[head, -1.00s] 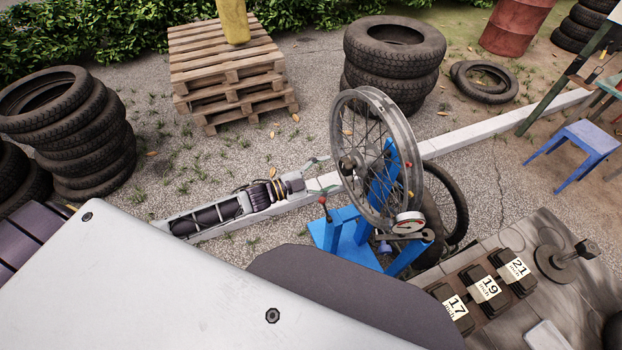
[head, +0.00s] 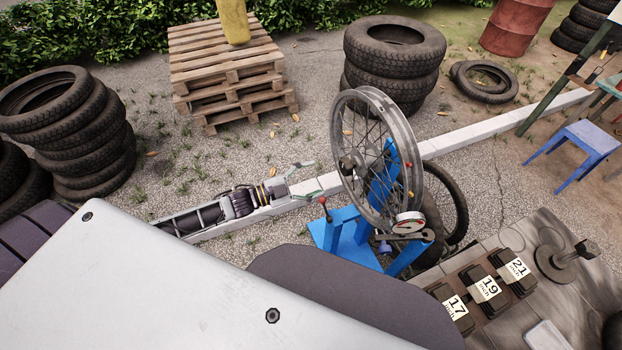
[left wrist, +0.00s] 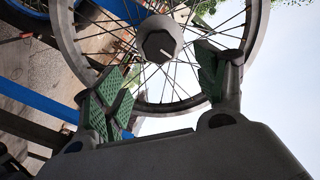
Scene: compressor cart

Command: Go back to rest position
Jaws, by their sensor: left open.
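My left gripper (head: 303,180) is open and empty in the head view, left of the spoked wheel (head: 376,160). The wheel stands upright on a blue stand (head: 345,238). In the left wrist view, the green-padded fingers of my left gripper (left wrist: 165,95) are spread wide, with the wheel's hub (left wrist: 160,42) and spokes beyond them. The fingers look apart from the wheel. My right gripper is not in view.
A red-tipped lever (head: 325,208) rises from the stand close to my left gripper. Blocks marked 17, 19 and 21 (head: 487,288) lie at lower right. Stacked tires (head: 393,60) and pallets (head: 228,70) stand behind.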

